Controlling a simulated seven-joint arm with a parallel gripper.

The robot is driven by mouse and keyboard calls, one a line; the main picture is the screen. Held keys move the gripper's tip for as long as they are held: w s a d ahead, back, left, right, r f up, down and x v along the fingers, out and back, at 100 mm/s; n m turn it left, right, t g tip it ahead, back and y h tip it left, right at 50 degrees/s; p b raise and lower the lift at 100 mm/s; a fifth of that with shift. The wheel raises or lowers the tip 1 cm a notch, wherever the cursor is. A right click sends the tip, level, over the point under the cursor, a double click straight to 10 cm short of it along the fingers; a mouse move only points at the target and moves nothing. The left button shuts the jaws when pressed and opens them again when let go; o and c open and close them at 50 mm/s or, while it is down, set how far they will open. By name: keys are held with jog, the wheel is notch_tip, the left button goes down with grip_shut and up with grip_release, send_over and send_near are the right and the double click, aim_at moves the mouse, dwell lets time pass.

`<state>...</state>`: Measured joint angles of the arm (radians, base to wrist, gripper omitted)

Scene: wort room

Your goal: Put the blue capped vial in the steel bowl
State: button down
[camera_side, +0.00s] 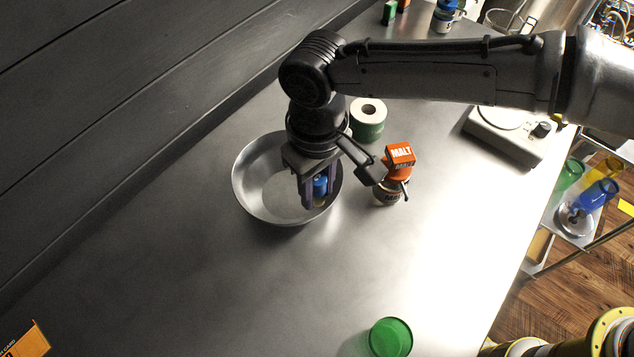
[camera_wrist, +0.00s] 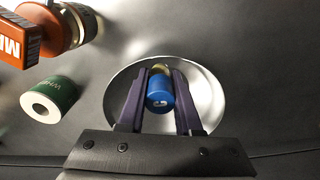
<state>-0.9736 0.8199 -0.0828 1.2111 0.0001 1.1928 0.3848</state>
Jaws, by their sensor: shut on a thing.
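The blue capped vial (camera_side: 320,186) is between the fingers of my gripper (camera_side: 318,195), and its cap faces the camera in the wrist view (camera_wrist: 160,92). My gripper (camera_wrist: 159,88) is shut on the vial, with one dark finger on each side of it. The steel bowl (camera_side: 249,205) stands on the metal bench, and its pale inside shows behind the vial in the wrist view (camera_wrist: 207,98). The vial is over the right part of the bowl. I cannot tell whether it touches the bowl.
A green and white roll (camera_side: 369,123) and a jar with an orange MALT box (camera_side: 400,154) stand right of the bowl. A green cup (camera_side: 390,337) is near the front.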

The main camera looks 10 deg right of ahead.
aim_at(317, 177)
jog(key=shift+f, duration=0.15)
jog(key=c, duration=0.9)
grip_release()
jog(key=shift+o, duration=0.2)
notch_tip(317, 177, up, 12)
jog(key=shift+r, duration=0.35)
